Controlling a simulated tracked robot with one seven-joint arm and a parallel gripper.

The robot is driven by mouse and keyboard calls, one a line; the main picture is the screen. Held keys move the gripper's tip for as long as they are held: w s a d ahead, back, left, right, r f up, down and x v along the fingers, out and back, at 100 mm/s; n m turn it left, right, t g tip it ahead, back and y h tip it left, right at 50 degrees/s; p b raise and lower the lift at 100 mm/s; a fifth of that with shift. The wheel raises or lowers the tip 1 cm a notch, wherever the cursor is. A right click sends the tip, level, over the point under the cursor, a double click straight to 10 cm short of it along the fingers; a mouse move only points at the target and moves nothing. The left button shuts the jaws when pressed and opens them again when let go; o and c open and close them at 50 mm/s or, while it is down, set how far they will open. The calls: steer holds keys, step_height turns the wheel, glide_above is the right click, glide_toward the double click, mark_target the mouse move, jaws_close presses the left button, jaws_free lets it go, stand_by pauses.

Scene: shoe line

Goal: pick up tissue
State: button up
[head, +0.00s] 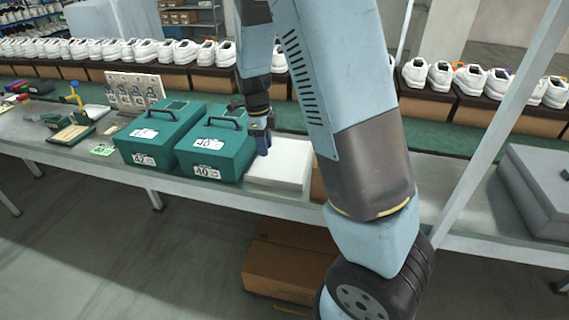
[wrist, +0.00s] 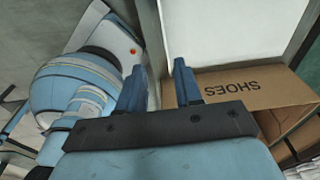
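A flat white stack (head: 281,174), which looks like the tissue paper, lies on the workbench just right of the green cases. In the wrist view a broad white surface (wrist: 230,30), likely the same stack, fills the top right, beyond my fingers. My gripper (head: 263,143) is above the stack's left back part in the head view. In the wrist view my gripper (wrist: 160,68) has its two blue fingers apart with nothing held between them. My arm hides the area right of the stack in the head view.
Green cases (head: 214,149) stand close left of the stack. A cardboard box marked SHOES (wrist: 245,88) lies beside the white surface. White shoes (head: 145,52) line a shelf behind. A grey block (head: 540,185) sits at the right. Another carton (head: 285,262) is under the bench.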

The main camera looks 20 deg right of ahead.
mark_target(271, 175)
steer(key=f, duration=0.8)
steer(key=shift+s+d+f, duration=0.15)
steer(key=shift+d+f, duration=0.3)
steer(key=shift+f, duration=0.55)
steer(key=shift+d+f, duration=0.2)
steer(key=shift+f, duration=0.55)
steer(key=shift+d+f, duration=0.2)
steer(key=shift+f, duration=1.1)
steer(key=shift+c, duration=0.2)
jaws_close()
